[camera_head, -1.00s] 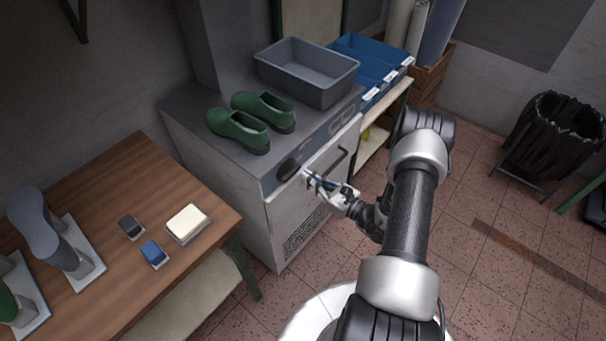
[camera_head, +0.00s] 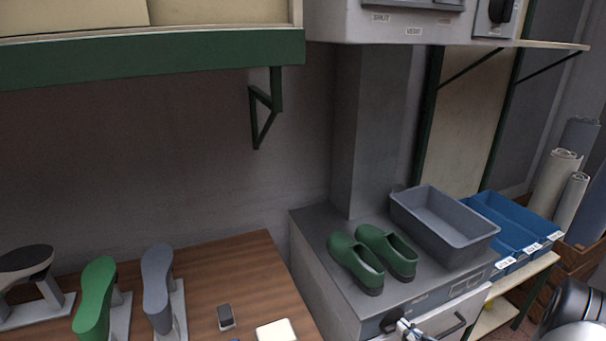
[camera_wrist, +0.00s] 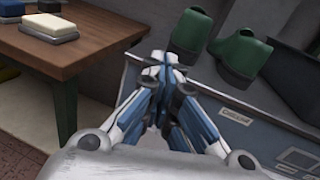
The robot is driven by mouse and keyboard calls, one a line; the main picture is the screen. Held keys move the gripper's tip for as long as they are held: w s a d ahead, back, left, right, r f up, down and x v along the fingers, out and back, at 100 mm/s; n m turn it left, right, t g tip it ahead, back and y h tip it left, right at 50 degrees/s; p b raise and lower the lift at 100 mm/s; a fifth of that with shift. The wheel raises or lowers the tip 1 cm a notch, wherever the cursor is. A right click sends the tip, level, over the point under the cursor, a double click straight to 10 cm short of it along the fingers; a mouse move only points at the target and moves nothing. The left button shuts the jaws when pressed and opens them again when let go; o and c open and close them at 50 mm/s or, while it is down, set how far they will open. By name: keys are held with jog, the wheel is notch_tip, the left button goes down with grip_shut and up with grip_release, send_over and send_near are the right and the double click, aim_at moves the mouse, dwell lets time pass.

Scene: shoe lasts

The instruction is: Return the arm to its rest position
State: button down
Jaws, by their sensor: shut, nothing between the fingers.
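My gripper (camera_head: 405,327) shows at the bottom edge of the head view, in front of the grey cabinet (camera_head: 330,275), close to the dark knob (camera_head: 390,320) on its front panel. I cannot tell whether it touches the knob. In the wrist view my gripper (camera_wrist: 160,62) has its blue and white fingers together at the tips, with nothing between them. Part of my arm (camera_head: 575,315) shows at the lower right of the head view; most of it is out of frame.
Green clogs (camera_head: 372,255) and a grey bin (camera_head: 445,222) stand on the cabinet, with blue trays (camera_head: 510,225) to the right. A wooden table (camera_head: 240,265) with shoe lasts (camera_head: 158,285) is at left. A green-edged shelf (camera_head: 150,60) and wall box (camera_head: 400,22) hang above.

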jog(key=s+a+r+n+g+y, duration=0.1)
jog(key=s+a+r+n+g, duration=0.4)
jog(key=a+r+n+g, duration=0.3)
jog(key=s+a+r+n+g+y, duration=0.1)
jog(key=s+a+r+n+g, duration=0.4)
jog(key=a+r+n, duration=0.35)
jog(key=s+a+r+n+g+h, duration=0.1)
jog(key=s+a+r+n+h, duration=0.15)
jog(key=s, duration=0.25)
jog(key=s+a+r+n+g+h, duration=0.1)
jog(key=s+n+h, duration=0.2)
jog(key=s, duration=0.1)
jog(key=s+d+r+n+t+h, duration=0.4)
jog(key=s+d+r+n+h, duration=0.1)
jog(key=n+h, duration=0.1)
jog(key=shift+s+d+r+t, duration=0.15)
jog(key=shift+d+r+t, duration=0.1)
jog(key=shift+d+t, duration=0.15)
